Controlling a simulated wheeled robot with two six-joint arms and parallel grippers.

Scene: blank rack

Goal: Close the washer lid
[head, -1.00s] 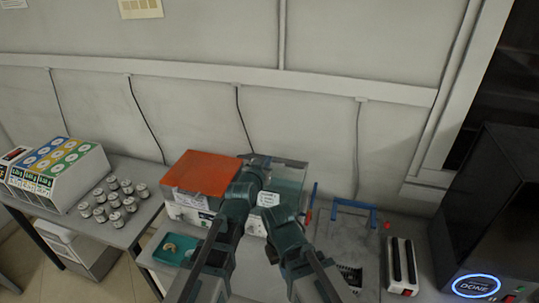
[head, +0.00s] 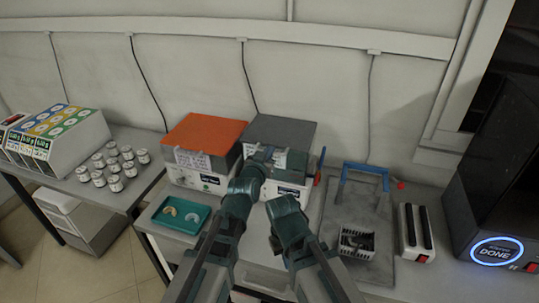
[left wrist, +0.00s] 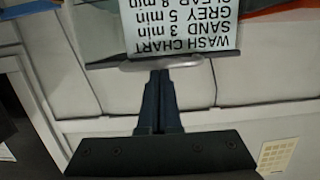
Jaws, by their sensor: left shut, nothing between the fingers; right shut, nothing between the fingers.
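The washer (head: 291,193) is the white box in the middle of the bench. Its grey lid (head: 280,131) lies over the top and looks roughly level; I cannot tell whether it is fully seated. My left gripper (head: 266,152) is at the lid's front edge, shut and empty. In the left wrist view its shut fingers (left wrist: 159,76) point at a grey handle bar (left wrist: 160,63) below an upside-down wash chart (left wrist: 180,28); contact is unclear. My right gripper (head: 276,243) is lower, in front of the washer, shut and partly hidden by its own wrist.
A similar box with an orange lid (head: 205,132) stands left of the washer. A teal tray (head: 181,215) lies in front of it. Jars (head: 115,168) stand on the left table.

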